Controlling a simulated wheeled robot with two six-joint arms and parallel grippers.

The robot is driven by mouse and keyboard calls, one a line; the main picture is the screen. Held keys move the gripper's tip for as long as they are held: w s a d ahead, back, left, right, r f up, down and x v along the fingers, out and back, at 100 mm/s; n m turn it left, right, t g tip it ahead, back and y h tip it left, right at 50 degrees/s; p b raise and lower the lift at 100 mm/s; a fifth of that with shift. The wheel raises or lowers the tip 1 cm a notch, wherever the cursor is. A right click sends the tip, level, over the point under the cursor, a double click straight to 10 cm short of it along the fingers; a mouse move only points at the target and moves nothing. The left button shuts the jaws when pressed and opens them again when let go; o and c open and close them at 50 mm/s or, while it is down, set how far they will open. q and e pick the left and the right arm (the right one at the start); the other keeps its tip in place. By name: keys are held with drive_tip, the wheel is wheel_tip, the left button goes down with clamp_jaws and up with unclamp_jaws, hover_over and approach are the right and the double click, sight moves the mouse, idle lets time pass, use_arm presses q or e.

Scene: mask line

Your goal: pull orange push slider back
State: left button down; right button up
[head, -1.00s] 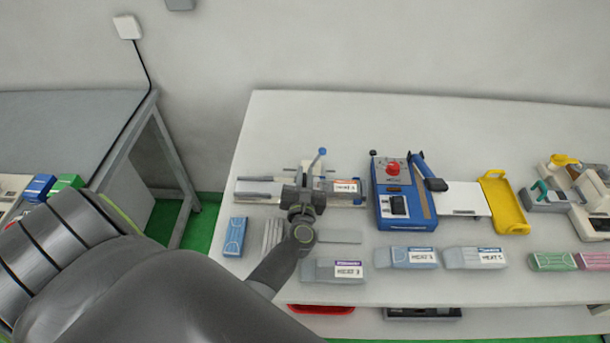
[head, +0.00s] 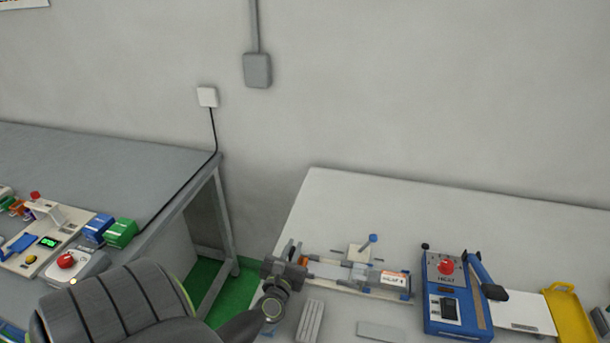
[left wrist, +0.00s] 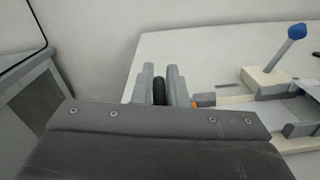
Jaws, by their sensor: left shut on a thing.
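A low fixture (head: 340,275) lies on the right-hand bench, with a blue-tipped lever and a labelled box on it. The orange part of the push slider (head: 304,261) shows at the fixture's left end. My left gripper (head: 290,251) is just left of that end. In the left wrist view my left gripper (left wrist: 160,80) is shut on a dark round handle (left wrist: 159,92). The orange part (left wrist: 194,104) shows just right of its fingers, partly hidden. My right gripper is not in view.
A blue machine with a red knob (head: 446,267) stands right of the fixture, with a yellow tray (head: 568,313) beyond. Grey flat pieces (head: 311,321) lie in front. A second bench (head: 150,165) is at left, across a gap with green floor.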

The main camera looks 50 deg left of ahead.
use_arm(q)
drive_tip(key=shift+s+a, duration=0.1)
drive_tip(key=shift+a, duration=0.05)
drive_tip(key=c, duration=1.7)
unclamp_jaws()
drive_tip(key=shift+o, duration=1.1)
drive_tip(key=shift+s+a, duration=0.15)
drive_tip(key=shift+a, duration=0.05)
drive_tip(key=shift+d+r, duration=0.1)
drive_tip(key=shift+r, duration=0.15)
wheel_tip(320, 180, up, 10)
drive_tip(key=p, duration=0.3)
drive_tip(key=shift+f+p, duration=0.25)
drive_tip(key=shift+p, duration=0.05)
